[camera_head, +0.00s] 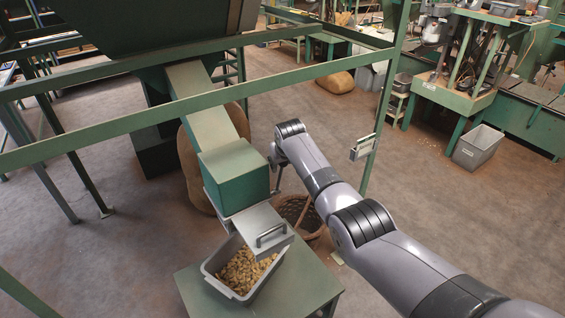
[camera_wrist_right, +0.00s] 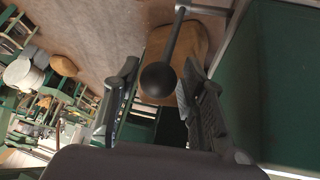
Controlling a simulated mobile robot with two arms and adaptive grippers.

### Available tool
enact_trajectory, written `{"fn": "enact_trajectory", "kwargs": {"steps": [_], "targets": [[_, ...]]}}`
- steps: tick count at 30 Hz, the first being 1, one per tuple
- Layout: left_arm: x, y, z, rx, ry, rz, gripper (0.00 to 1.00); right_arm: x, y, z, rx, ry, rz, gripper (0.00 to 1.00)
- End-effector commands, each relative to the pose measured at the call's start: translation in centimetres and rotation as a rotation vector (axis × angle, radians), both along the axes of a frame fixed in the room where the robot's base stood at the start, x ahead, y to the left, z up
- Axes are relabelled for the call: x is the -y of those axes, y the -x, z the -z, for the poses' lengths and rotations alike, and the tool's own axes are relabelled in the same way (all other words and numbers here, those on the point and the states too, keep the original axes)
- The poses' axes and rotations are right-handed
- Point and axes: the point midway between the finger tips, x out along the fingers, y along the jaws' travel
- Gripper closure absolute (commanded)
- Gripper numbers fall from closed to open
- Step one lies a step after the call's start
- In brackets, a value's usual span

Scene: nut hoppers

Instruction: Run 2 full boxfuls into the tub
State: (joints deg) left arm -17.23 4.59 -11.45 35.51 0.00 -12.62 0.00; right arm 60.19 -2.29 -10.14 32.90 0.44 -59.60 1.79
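The grey tub (camera_head: 213,280) stands on a green stand below the chute's mouth and holds a heap of nuts (camera_head: 245,268). Above it is the green measuring box (camera_head: 236,175), closed on top, at the foot of a sloping chute (camera_head: 197,108). A metal plate with a handle (camera_head: 268,234) juts from the box over the tub's back edge. My right gripper (camera_head: 274,158) is beside the box's right side. In the right wrist view, a lever with a black ball knob (camera_wrist_right: 158,80) lies between its open fingers (camera_wrist_right: 160,100); contact cannot be told. My left gripper is out of view.
A green frame rail (camera_head: 150,118) crosses in front of the chute. A wicker basket (camera_head: 300,212) and a sack (camera_head: 190,165) stand on the floor behind the box. The green stand (camera_head: 310,285) has bare top right of the tub. Open floor lies to the right.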

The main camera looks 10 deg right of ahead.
Motion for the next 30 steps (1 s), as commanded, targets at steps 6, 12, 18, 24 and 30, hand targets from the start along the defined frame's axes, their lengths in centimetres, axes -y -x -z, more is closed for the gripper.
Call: {"fn": "enact_trajectory", "kwargs": {"steps": [6, 12, 18, 24, 30], "targets": [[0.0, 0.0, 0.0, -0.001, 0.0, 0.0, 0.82, 0.1, 0.1, 0.2, -0.004, 0.001, 0.001, 0.53], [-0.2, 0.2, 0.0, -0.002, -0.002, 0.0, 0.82, 0.1, 0.1, 0.2, -0.005, 0.001, 0.001, 0.53], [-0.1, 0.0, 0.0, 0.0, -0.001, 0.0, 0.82, 0.1, 0.6, -0.6, -0.003, 0.001, 0.001, 0.53], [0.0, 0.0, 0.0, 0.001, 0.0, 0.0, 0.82, 0.0, 1.9, -2.6, -0.002, 0.001, 0.001, 0.53], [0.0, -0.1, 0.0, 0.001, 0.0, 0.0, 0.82, -0.2, 3.7, -5.3, -0.001, 0.001, 0.001, 0.53]]}}
